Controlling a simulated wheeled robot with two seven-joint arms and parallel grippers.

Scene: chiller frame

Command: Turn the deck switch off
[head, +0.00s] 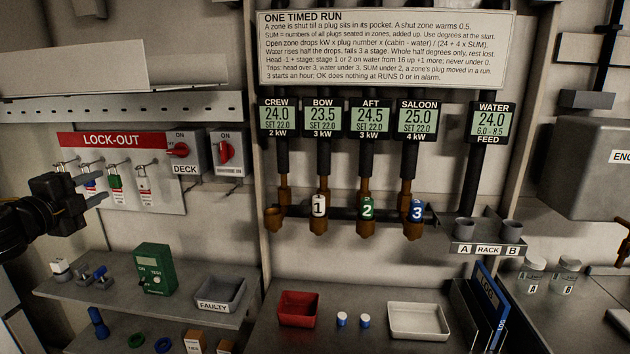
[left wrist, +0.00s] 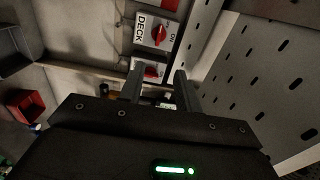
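The deck switch (head: 195,153) is a grey box on the back wall with a red knob, "ON" printed above it and "DECK" below. Its knob appears turned sideways, toward the left, in the head view. The switch also shows in the left wrist view (left wrist: 146,32), beyond the fingers. My left gripper (head: 98,190) is left of the switch, in front of the lock-out board, apart from the switch. In the left wrist view its two fingers (left wrist: 158,92) stand apart with nothing between them. My right gripper is out of view.
A similar switch (head: 227,152) with an upright red knob sits just right of the deck switch. The lock-out board (head: 120,142) with hanging padlocks and tags is at its left. Below are a shelf (head: 195,302), a green tester (head: 154,268) and a faulty tray (head: 220,293).

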